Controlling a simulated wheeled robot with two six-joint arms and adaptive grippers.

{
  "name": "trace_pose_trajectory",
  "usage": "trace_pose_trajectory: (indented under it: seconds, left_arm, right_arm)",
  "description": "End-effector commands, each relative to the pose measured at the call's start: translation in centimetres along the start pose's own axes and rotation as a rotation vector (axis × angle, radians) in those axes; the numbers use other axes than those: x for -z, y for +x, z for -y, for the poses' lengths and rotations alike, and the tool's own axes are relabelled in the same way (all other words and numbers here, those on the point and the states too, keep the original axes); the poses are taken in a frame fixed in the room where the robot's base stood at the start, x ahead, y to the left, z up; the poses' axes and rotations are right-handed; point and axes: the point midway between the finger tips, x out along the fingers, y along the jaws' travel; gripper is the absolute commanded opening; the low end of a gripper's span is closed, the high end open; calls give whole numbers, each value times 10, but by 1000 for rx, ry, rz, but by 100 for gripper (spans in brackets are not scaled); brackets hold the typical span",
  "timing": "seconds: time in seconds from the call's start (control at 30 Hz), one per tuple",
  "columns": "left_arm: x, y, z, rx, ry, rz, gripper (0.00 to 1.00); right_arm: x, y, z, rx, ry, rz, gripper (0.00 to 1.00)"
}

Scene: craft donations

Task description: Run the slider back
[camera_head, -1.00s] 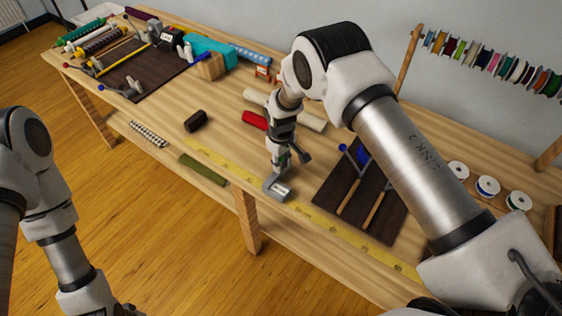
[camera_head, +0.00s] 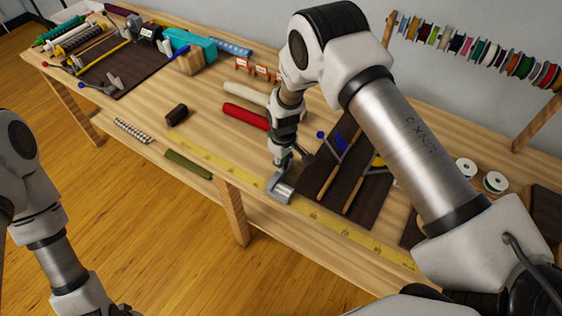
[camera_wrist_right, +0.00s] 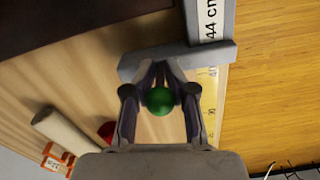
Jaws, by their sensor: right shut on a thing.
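The slider (camera_head: 281,190) is a grey block on the yellow measuring tape (camera_head: 345,233) along the table's front edge. In the right wrist view the slider (camera_wrist_right: 215,55) carries a white label reading 44 cm. My right gripper (camera_head: 283,170) is low over the slider. In the right wrist view my right gripper (camera_wrist_right: 161,75) is shut on the slider; a round green knob (camera_wrist_right: 160,101) shows between its fingers. Part of the grip is hidden by the fingers. My left arm shows at the left, but its gripper is out of frame.
A dark mat with tools (camera_head: 322,183) lies close right of the slider. A red roll (camera_head: 246,117) and a cream roll (camera_head: 247,94) lie behind. A green roll (camera_head: 188,165) and a dark block (camera_head: 177,115) lie to the left. The tape left of the slider is clear.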

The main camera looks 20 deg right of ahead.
Motion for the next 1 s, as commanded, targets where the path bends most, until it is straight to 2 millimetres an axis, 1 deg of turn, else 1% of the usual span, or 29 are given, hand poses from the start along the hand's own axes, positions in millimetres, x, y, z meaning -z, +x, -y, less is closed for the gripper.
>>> trace_pose_trajectory:
  seconds: [0.07, 0.1, 0.13, 0.5, 0.57, 0.63, 0.67, 0.77, 0.9, 1.0]
  left_arm:
    - [0, 0, 0, 0, -1, 0, 85]
    - [0, 0, 0, 0, -1, 0, 85]
    - [0, 0, 0, 0, -1, 0, 85]
    - [0, 0, 0, 0, 0, 0, 85]
    - [0, 0, 0, 0, 0, 0, 85]
    - [0, 0, 0, 0, 0, 0, 85]
    - [0, 0, 0, 0, 0, 0, 85]
    - [0, 0, 0, 0, 0, 0, 85]
    - [0, 0, 0, 0, 0, 0, 85]
    - [0, 0, 0, 0, 0, 0, 85]
  right_arm:
    - [2, -2, -1, -3, 0, -5, 0]
    - [2, -2, -1, -3, 0, -5, 25]
    - [2, -2, -1, -3, 0, -5, 35]
    - [1, -1, -1, -1, -1, -2, 35]
    - [1, -3, -1, -2, -1, -2, 35]
    - [2, -10, -1, -2, -1, -4, 35]
    - [2, -14, -1, -3, -1, -5, 35]
    - [1, -34, -1, -3, -2, -6, 35]
    - [1, -72, -2, -3, 0, -7, 35]
    - [0, -96, -2, -2, 0, -7, 35]
